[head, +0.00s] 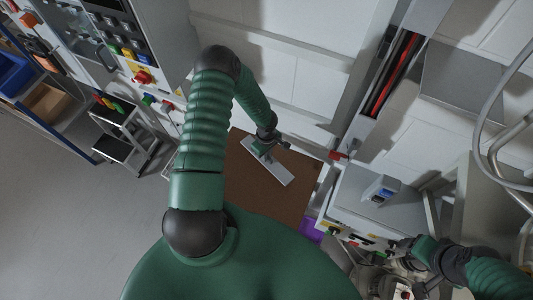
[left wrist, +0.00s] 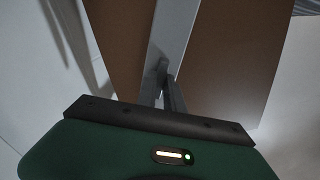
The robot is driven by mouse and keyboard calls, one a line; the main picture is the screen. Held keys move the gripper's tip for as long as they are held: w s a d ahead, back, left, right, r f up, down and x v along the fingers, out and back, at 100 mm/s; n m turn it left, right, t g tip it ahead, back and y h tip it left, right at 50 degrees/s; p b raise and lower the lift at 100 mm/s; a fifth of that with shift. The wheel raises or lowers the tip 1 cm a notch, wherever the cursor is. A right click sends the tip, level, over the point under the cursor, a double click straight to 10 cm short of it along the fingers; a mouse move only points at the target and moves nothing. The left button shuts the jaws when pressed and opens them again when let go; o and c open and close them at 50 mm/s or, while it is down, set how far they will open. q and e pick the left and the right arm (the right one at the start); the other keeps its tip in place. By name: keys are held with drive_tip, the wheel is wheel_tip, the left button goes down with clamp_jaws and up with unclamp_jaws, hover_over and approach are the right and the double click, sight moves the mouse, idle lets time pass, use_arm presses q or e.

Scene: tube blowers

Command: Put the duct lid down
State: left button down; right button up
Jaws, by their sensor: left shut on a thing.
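The duct lid (head: 275,170) is a long, narrow, light grey strip. It lies slantwise over a brown board in the middle of the head view. My left gripper (head: 264,148) is shut on the lid near its upper left part. In the left wrist view, the lid (left wrist: 172,28) runs upward from the closed fingers (left wrist: 166,88). I cannot tell whether the lid touches the board. My right gripper (head: 403,248) is at the lower right, small and dark against clutter, so its jaws cannot be made out.
The brown board (head: 240,190) has bare room around the lid and also shows in the left wrist view (left wrist: 225,60). An open wall duct with red and black cables (head: 392,75) stands at upper right. A grey cabinet (head: 365,205) is right of the board; a black step stool (head: 125,140) stands left.

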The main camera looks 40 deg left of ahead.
use_arm(q)
wheel_tip(320, 180, down, 4)
drive_tip(key=shift+w+d+r+p, duration=0.15)
drive_tip(key=shift+r+p, duration=0.1)
drive_tip(key=shift+p, duration=0.3)
drive_tip(key=c, duration=1.5)
unclamp_jaws()
drive_tip(key=shift+o, duration=0.2)
drive_tip(key=shift+a, duration=0.2)
